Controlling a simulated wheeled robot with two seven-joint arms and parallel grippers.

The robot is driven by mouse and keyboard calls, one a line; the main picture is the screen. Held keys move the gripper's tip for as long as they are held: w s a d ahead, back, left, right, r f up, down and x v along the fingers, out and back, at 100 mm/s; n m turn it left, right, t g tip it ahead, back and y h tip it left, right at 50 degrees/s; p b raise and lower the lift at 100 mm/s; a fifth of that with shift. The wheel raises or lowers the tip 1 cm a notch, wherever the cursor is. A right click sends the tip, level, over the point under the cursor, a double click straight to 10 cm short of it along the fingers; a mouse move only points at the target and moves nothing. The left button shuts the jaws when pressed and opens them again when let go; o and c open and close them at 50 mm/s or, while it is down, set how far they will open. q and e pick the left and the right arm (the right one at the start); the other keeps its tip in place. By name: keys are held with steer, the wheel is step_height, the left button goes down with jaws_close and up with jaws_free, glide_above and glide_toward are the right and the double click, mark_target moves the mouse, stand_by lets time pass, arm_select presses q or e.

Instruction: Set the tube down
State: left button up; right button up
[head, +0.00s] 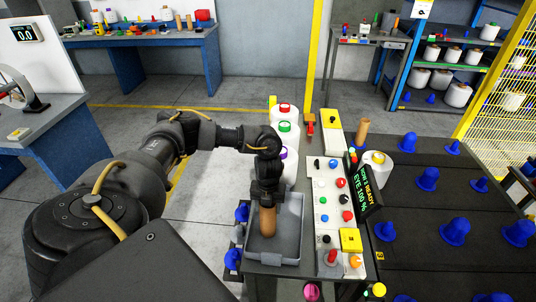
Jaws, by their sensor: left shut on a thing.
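My left gripper (267,196) points down and is shut on a brown tube (267,222). The tube is upright, with its lower end within the outline of a grey tray (288,246) on the small table. I cannot tell whether the tube's lower end touches the tray floor. The gripper hides the tube's top. My right gripper does not show.
A control panel (328,190) with coloured buttons and a display (369,190) stand right of the tray. White bottles (284,133) stand behind it. A white bobbin (375,165) and another brown tube (361,131) are further right, near blue pegs (428,179) on a dark surface.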

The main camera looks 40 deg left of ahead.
arm_select(q)
steer(key=shift+f, duration=0.15)
steer(key=shift+f, duration=0.1)
steer(key=o, duration=1.2)
steer(key=shift+o, duration=0.2)
step_height(320, 180, up, 12)
steer(key=shift+r+b, duration=0.25)
steer(key=shift+b, duration=0.1)
